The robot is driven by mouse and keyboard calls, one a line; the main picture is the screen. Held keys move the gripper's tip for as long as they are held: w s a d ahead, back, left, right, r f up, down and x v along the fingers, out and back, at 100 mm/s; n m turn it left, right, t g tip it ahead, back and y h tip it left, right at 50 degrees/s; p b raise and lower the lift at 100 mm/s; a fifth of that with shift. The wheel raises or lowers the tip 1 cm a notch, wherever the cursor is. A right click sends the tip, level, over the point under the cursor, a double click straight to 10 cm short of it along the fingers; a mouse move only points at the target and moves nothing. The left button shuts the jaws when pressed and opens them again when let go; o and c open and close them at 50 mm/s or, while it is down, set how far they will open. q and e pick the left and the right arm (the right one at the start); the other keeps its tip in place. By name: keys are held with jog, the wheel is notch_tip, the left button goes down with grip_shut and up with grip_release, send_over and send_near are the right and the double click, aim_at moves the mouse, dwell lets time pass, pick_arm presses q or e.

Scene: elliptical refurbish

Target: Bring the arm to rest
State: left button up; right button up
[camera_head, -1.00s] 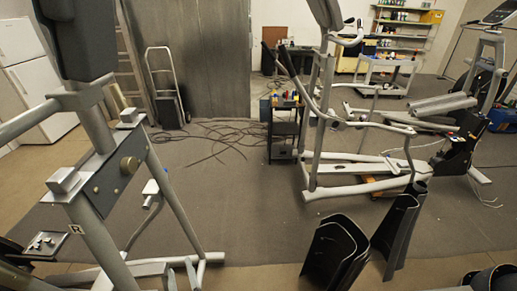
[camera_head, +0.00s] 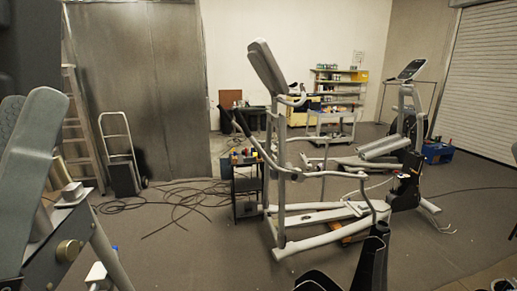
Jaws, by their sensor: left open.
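My left gripper (camera_head: 25,112) shows at the left edge of the head view. Its grey fingers point up and stand apart, with nothing visible between them. One finger has a textured face. It is in front of the near elliptical machine (camera_head: 72,249), whose grey frame and dark side plate show at the lower left. I cannot tell whether they touch. The rest of the left arm is hard to make out. My right gripper is not in view.
Another elliptical (camera_head: 285,190) stands mid-room beside a small black cart (camera_head: 246,190). Black curved covers (camera_head: 374,262) stand at the bottom. Cables (camera_head: 175,200) lie on the floor near a hand truck (camera_head: 122,165). Shelves (camera_head: 340,88) are at the back. Carpet left of centre front is clear.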

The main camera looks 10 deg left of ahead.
pick_arm(q)
notch_tip(320, 180, up, 12)
jog(key=w+m+g+y+p, duration=0.1)
jog(key=w+p, duration=0.1)
jog(key=p, duration=1.2)
jog(key=shift+w+a+r+m+y, duration=0.15)
jog(key=shift+w+a+m+y, duration=0.05)
jog(key=shift+w+m+y, duration=0.15)
